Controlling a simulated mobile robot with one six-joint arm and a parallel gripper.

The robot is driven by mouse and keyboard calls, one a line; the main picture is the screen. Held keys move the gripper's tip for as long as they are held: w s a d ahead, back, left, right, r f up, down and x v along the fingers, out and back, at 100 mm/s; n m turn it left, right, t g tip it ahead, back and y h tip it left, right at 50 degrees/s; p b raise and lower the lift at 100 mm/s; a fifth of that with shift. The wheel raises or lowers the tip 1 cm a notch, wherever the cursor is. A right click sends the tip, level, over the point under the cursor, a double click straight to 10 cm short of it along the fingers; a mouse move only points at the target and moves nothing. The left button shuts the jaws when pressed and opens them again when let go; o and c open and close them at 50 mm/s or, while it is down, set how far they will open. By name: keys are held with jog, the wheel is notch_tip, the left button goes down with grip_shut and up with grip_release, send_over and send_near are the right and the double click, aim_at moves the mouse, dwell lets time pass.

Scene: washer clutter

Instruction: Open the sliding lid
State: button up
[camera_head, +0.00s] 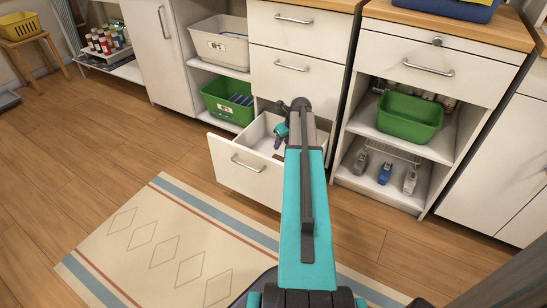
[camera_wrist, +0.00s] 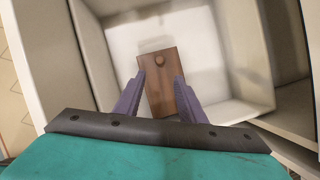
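A brown wooden box (camera_wrist: 162,94) with a round knob (camera_wrist: 160,61) near its far end lies in the open drawer (camera_head: 239,177). Its top looks like the sliding lid; I cannot tell the lid's edges from the box. My gripper (camera_wrist: 160,79) is open, with its two purple fingers apart over the box's near half and nothing visible held between them. I cannot tell whether the fingers touch the box. In the head view, my gripper (camera_head: 279,141) reaches down into the drawer, and my arm hides much of the drawer's right side.
The drawer walls (camera_wrist: 247,45) stand close around my gripper. Closed drawers (camera_head: 290,67) are above it. A green bin (camera_head: 410,117) sits on the right shelf, and another green bin (camera_head: 228,101) is at left. A patterned rug (camera_head: 170,250) covers the floor in front.

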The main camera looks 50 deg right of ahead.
jog(key=b, duration=0.6)
send_near(275, 156)
jog(key=a+f, duration=0.1)
jog(key=f, duration=0.1)
jog(key=a+f, duration=0.2)
jog(key=shift+a+f, duration=0.15)
jog(key=shift+f, duration=0.1)
jog(key=shift+c, duration=0.2)
grip_shut()
